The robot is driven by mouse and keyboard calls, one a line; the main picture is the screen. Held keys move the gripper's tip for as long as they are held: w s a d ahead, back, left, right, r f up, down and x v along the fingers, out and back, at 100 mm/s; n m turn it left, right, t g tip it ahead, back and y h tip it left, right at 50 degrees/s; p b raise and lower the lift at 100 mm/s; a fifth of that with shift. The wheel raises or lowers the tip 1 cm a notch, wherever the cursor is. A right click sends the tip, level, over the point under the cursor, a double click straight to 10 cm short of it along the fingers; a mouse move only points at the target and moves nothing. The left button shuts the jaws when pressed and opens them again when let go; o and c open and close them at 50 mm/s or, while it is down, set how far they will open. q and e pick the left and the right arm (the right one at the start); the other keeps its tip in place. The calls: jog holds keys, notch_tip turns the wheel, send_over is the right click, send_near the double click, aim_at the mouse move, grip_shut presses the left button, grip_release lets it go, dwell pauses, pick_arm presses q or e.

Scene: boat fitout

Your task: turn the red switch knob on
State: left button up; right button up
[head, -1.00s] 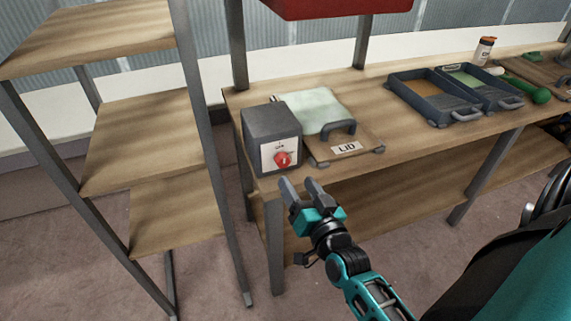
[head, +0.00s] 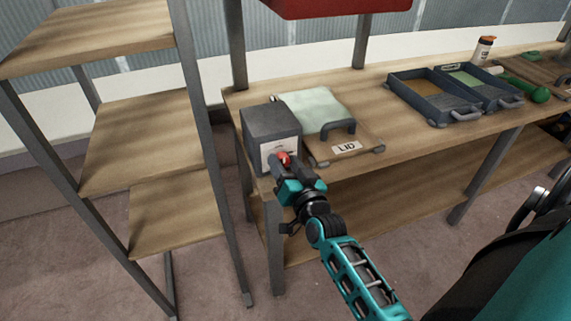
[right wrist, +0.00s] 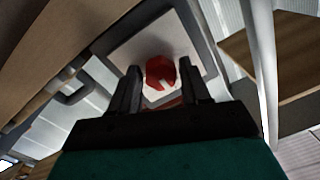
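The red switch knob (head: 284,158) is on the white front plate of a dark grey box (head: 271,122) at the left end of the workbench. In the right wrist view the knob (right wrist: 161,72) shows a pale mark on its face. My right gripper (head: 282,160) is at the box front, right at the knob. In the right wrist view its two fingers (right wrist: 160,85) stand apart, one on each side of the knob, with a gap visible on both sides. The gripper partly hides the knob and plate in the head view. My left gripper is not in view.
A board labelled LID (head: 347,147) with a handle lies right of the box. Dark trays (head: 432,98) and an orange-capped bottle (head: 485,50) stand farther right. A wooden shelf rack (head: 140,140) stands close on the left.

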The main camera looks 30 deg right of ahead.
jog(key=c, duration=0.8)
jog(key=shift+o, duration=0.2)
jog(key=shift+m, duration=0.5)
jog(key=shift+m+p, duration=0.45)
jog(key=shift+m, duration=0.55)
jog(key=m, duration=0.3)
jog(key=shift+m, duration=0.4)
jog(key=m, duration=0.5)
jog(key=shift+a+f+m, duration=0.1)
jog(key=shift+m, duration=0.2)
jog(key=m, duration=0.3)
jog(key=m+b, duration=0.1)
jog(key=m, duration=0.2)
jog(key=shift+t+h, duration=0.3)
jog(key=shift+h, duration=0.1)
jog(key=o, duration=1)
